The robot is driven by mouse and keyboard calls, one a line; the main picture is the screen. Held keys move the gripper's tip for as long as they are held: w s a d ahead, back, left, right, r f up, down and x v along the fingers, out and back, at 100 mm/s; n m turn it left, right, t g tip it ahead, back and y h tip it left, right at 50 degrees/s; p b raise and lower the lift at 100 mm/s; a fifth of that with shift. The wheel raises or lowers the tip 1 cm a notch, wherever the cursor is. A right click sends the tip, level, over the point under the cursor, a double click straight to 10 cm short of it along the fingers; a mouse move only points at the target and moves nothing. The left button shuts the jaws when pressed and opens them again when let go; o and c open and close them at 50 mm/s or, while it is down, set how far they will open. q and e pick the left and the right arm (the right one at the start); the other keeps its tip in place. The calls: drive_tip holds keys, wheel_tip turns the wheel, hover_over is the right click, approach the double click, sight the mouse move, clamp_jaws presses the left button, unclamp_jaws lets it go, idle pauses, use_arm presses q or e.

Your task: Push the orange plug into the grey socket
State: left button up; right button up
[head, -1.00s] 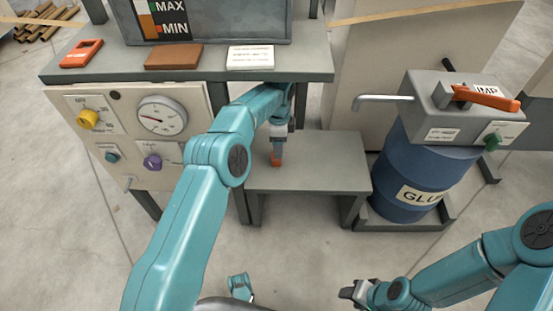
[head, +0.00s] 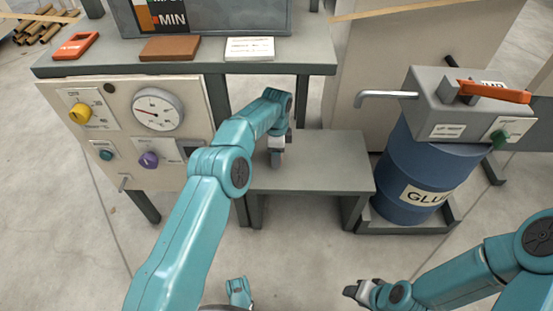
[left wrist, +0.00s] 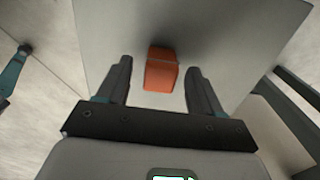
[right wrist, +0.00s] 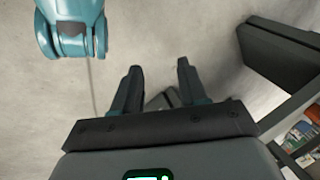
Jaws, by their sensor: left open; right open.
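The orange plug (left wrist: 161,72) shows in the left wrist view on the grey low bench (head: 330,165). It lies between the fingertips of my left gripper (head: 276,161), with a gap on both sides. The gripper is open and points down over the bench. In the head view the gripper and arm hide the plug. My right gripper (head: 350,291) is open and empty over the floor at the lower right, far from the bench. I cannot make out the grey socket for certain; part of the control panel (head: 120,165) is covered by my left arm.
The panel carries a round gauge (head: 158,110), a yellow knob (head: 79,112) and a purple knob (head: 148,160). A shelf (head: 210,68) above holds a brown block (head: 169,49) and a white label card (head: 249,49). A blue glue drum (head: 425,175) stands right of the bench.

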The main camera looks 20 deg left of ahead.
use_arm(q)
drive_tip(key=c, duration=1.1)
use_arm(e)
drive_tip(key=shift+r, duration=0.1)
use_arm(q)
wheel_tip(320, 180, up, 3)
drive_tip(key=shift+r+p, duration=0.15)
drive_tip(key=shift+p, duration=1)
drive_tip(key=shift+s+r, duration=0.15)
drive_tip(key=shift+r, duration=0.1)
drive_tip(key=shift+s+d+p, duration=0.25)
drive_tip(key=shift+s+p, duration=0.2)
drive_tip(key=shift+s, duration=0.3)
drive_tip(key=shift+s+d+f+p, duration=0.1)
drive_tip(key=shift+s+d+p, duration=0.6)
drive_tip(key=shift+s, duration=1.9)
drive_tip(key=shift+s+d+p, duration=0.45)
drive_tip(key=shift+s+d, duration=0.3)
drive_tip(key=shift+s, duration=1.8)
drive_tip(key=shift+s+d+f+p, duration=0.1)
drive_tip(key=shift+s+d+p, duration=0.6)
drive_tip(key=shift+s, duration=1.9)
use_arm(e)
drive_tip(key=s+a+r+g, duration=0.1)
drive_tip(key=s+r, duration=0.2)
drive_tip(key=r, duration=0.3)
drive_tip(key=shift+y, duration=0.3)
